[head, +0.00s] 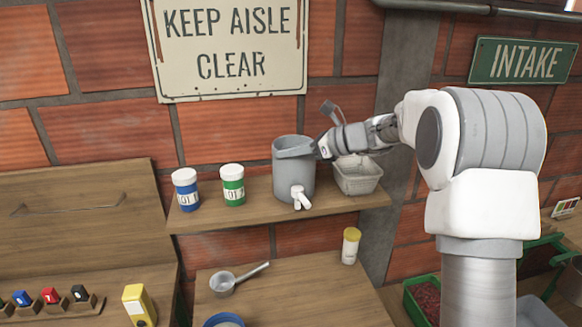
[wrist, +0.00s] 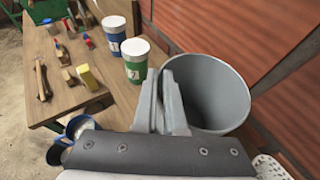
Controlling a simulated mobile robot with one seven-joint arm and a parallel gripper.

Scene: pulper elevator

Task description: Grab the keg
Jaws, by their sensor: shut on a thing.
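The keg (head: 289,172) is a grey, open-topped round vessel with a white tap (head: 299,197) low on its front. It stands upright on a wooden wall shelf. In the wrist view the keg (wrist: 222,92) shows its empty-looking inside. My gripper (head: 318,150) reaches in from the right at the keg's upper rim. In the wrist view my gripper (wrist: 167,98) is shut on the rim, with the fingers close together at the wall. The exact contact is partly hidden by the fingers.
A blue jar (head: 186,191) and a green jar (head: 232,186) stand left of the keg on the shelf (head: 260,214). A pale basket (head: 358,180) stands close on its right. Below are a metal scoop (head: 226,283) and a yellow-capped jar (head: 350,247). The brick wall is close behind.

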